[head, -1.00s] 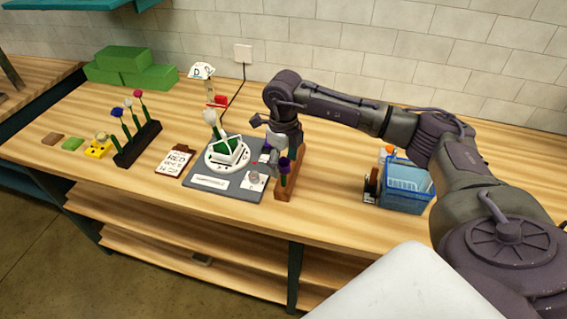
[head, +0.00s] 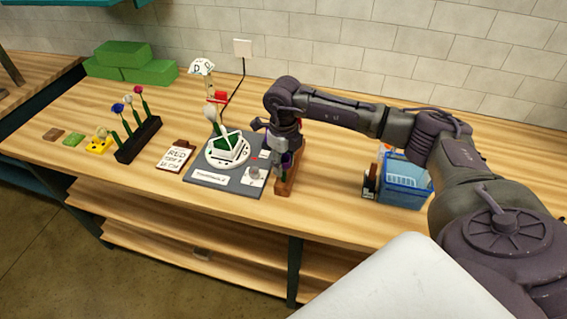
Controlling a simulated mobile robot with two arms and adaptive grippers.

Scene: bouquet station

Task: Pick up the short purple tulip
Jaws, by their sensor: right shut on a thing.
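The short purple tulip (head: 286,160) stands at the brown wooden rack (head: 289,184), right of the grey mat. Only a little of its purple bloom shows between my gripper's fingers. My right gripper (head: 283,161) points down over the rack and is shut on the tulip. The fingers hide most of the flower and its stem, so I cannot tell whether the stem is still seated in the rack. My left gripper does not show.
A white-and-green holder with a white flower (head: 210,114) stands on the grey mat (head: 205,178). A dark rack (head: 138,140) holds several flowers to the left. A blue basket (head: 404,183) stands right. Green blocks (head: 131,61) lie at back left.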

